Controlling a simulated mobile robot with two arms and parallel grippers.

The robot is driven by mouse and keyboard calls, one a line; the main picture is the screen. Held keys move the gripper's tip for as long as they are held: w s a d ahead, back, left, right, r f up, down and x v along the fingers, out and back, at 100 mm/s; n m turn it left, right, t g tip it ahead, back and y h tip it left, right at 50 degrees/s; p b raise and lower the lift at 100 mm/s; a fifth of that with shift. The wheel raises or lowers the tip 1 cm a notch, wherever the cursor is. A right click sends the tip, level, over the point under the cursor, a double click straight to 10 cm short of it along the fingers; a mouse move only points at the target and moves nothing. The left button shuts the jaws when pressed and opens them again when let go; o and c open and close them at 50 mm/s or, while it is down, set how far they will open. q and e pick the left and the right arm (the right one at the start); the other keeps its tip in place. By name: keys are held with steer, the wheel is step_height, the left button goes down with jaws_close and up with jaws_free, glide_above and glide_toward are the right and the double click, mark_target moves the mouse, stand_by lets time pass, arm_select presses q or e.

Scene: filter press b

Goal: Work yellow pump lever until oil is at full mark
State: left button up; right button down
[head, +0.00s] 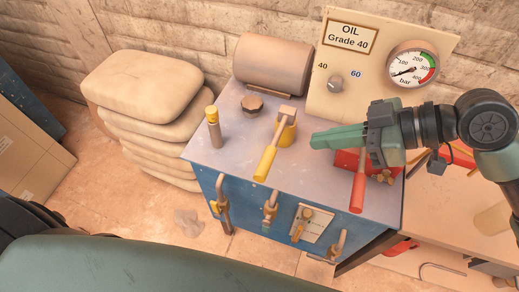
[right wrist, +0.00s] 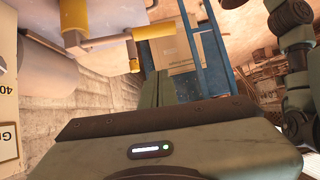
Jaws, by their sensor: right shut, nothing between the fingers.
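The yellow pump lever (head: 266,160) stands on the grey top of a blue cabinet, its handle sloping toward the front from a yellow block (head: 287,131). In the right wrist view its yellow handle (right wrist: 156,51) shows at the top. My right gripper (head: 316,141) is shut and empty, above the cabinet top just right of the yellow block, apart from the lever handle. A brown post with a yellow cap (head: 212,112) stands left of the lever. No oil level or full mark can be made out. My left gripper is out of view.
A red-handled lever (head: 358,190) is below and right of my right gripper. Behind are a brown cylinder (head: 275,65), a hexagonal cap (head: 252,104) and a panel (head: 345,90) with a knob and pressure gauge (head: 411,66), needle low. Stacked sacks (head: 145,85) stand left.

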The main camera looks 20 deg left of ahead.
mark_target(274, 143)
arm_select(q)
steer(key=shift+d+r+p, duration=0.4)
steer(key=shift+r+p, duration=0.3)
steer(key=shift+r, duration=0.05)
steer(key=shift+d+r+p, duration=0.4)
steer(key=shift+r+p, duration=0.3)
steer(key=shift+p, duration=0.05)
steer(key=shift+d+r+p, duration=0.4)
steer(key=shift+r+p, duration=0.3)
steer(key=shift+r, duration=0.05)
arm_select(e)
steer(key=a+f, duration=0.8)
steer(key=f, duration=0.1)
steer(key=shift+s+a+f, duration=0.15)
steer(key=shift+f, duration=0.1)
